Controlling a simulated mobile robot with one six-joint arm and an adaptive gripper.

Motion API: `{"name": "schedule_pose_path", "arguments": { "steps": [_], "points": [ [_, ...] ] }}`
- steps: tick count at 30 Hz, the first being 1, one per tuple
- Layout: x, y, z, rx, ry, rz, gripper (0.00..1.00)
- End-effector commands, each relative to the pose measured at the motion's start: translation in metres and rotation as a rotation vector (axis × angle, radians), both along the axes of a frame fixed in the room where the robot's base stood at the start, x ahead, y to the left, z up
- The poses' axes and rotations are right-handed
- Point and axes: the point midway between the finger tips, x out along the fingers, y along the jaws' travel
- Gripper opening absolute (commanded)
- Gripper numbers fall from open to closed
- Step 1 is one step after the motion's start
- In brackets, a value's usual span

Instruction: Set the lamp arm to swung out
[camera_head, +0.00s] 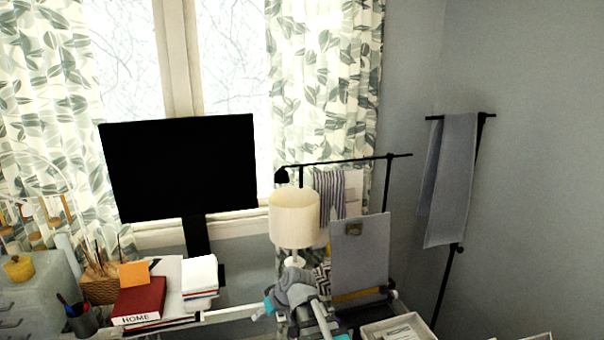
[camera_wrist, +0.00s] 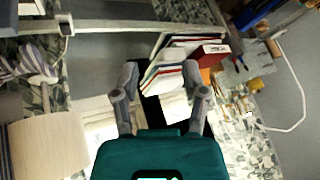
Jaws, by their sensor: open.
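A lamp with a cream drum shade (camera_head: 293,218) stands at the middle of the head view, in front of the window. Its shade also shows at the lower left of the wrist view (camera_wrist: 47,148). Behind it a thin black bar (camera_head: 345,160) runs from a small dark head (camera_head: 282,176) to the right. I cannot tell whether this bar is the lamp arm. My gripper (camera_wrist: 163,98) is open, with its two grey fingers apart and nothing between them. In the head view my grey arm with teal parts is below the lamp and covers part of its base.
A black monitor (camera_head: 180,167) stands left of the lamp. A red book (camera_head: 138,300), white stacked items (camera_head: 199,275) and a pen cup (camera_head: 82,320) are at lower left. A grey clipboard (camera_head: 359,255) and a black stand with a grey towel (camera_head: 452,185) are at right.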

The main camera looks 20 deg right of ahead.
Motion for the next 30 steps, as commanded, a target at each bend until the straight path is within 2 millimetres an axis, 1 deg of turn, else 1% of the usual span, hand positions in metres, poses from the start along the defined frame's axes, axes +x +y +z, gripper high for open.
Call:
{"name": "schedule_pose_path", "arguments": {
  "steps": [1,5,6,8,9,11,12,14,15,17,18,21,24,27,30],
  "points": [
    [0.017,-0.006,0.021,0.029,-0.067,0.007,0.57],
    [0.051,-0.023,0.059,0.089,-0.253,0.017,0.57],
    [0.061,-0.03,0.071,0.103,-0.31,0.013,0.57],
    [0.075,-0.041,0.09,0.118,-0.396,0.003,0.57],
    [0.084,-0.05,0.103,0.124,-0.454,-0.007,0.57],
    [0.097,-0.065,0.122,0.128,-0.537,-0.029,0.57],
    [0.105,-0.075,0.135,0.129,-0.593,-0.045,0.57],
    [0.116,-0.093,0.154,0.124,-0.67,-0.075,0.57],
    [0.123,-0.106,0.166,0.119,-0.722,-0.098,0.57],
    [0.132,-0.127,0.185,0.106,-0.794,-0.138,0.57],
    [0.137,-0.14,0.196,0.093,-0.839,-0.166,0.57],
    [0.147,-0.175,0.222,0.06,-0.934,-0.24,0.57],
    [0.153,-0.206,0.241,0.024,-1.002,-0.307,0.57],
    [0.155,-0.227,0.252,-0.004,-1.044,-0.355,0.57],
    [0.156,-0.239,0.258,-0.021,-1.065,-0.384,0.57]
  ]
}}
